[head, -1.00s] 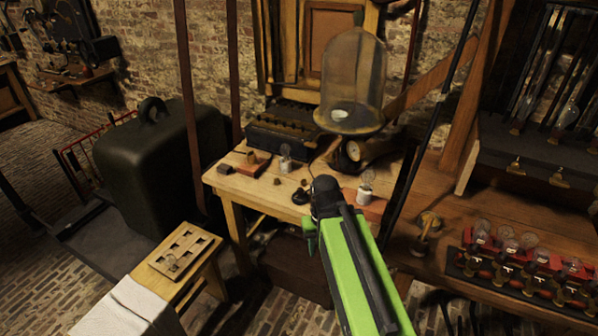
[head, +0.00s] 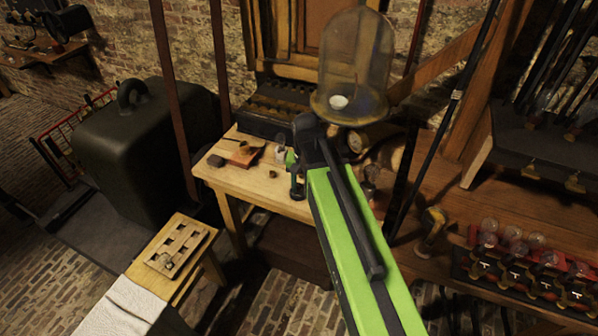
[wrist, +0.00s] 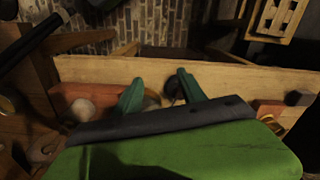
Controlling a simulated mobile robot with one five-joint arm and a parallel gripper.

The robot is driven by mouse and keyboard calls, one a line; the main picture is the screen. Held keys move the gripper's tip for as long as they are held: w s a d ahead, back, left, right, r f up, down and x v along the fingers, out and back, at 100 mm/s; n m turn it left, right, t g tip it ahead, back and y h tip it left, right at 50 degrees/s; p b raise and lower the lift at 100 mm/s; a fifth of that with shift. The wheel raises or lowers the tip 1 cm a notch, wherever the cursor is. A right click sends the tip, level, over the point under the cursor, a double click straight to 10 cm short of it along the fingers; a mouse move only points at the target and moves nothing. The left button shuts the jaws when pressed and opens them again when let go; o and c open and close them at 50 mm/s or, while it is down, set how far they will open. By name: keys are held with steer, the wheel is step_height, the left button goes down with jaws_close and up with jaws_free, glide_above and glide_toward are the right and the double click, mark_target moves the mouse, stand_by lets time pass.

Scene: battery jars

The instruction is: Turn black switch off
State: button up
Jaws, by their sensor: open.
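The black switch appears to be the small dark round knob (wrist: 171,88) near the table edge in the wrist view, seen between the green fingertips, closer to the right one. In the head view a dark shape (head: 297,190) at the table's front edge seems to be it, partly covered by my arm. My gripper (wrist: 160,92) is open and empty, its two green fingers spread over the table. In the head view my gripper (head: 293,168) is mostly hidden behind its own black wrist. I cannot tell whether a finger touches the knob, or which position the switch is in.
The wooden table (head: 228,184) also bears a red-brown block (head: 243,154), a small dark block (head: 215,160) and a bulb (head: 371,173) at right. A glass bell jar (head: 352,60) stands behind my wrist. A bench with a red bulb rack (head: 520,262) is at right.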

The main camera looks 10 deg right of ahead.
mark_target(299, 185)
steer(key=w+r+m+p, duration=0.6)
steer(key=w+r+p, duration=0.1)
steer(key=w+r, duration=0.25)
steer(key=f+b, duration=0.5)
steer(key=b, duration=0.1)
steer(key=f+b, duration=0.6)
steer(key=s+f+b, duration=0.1)
steer(key=f+b, duration=0.5)
steer(key=shift+f, duration=0.25)
steer(key=shift+r, duration=0.15)
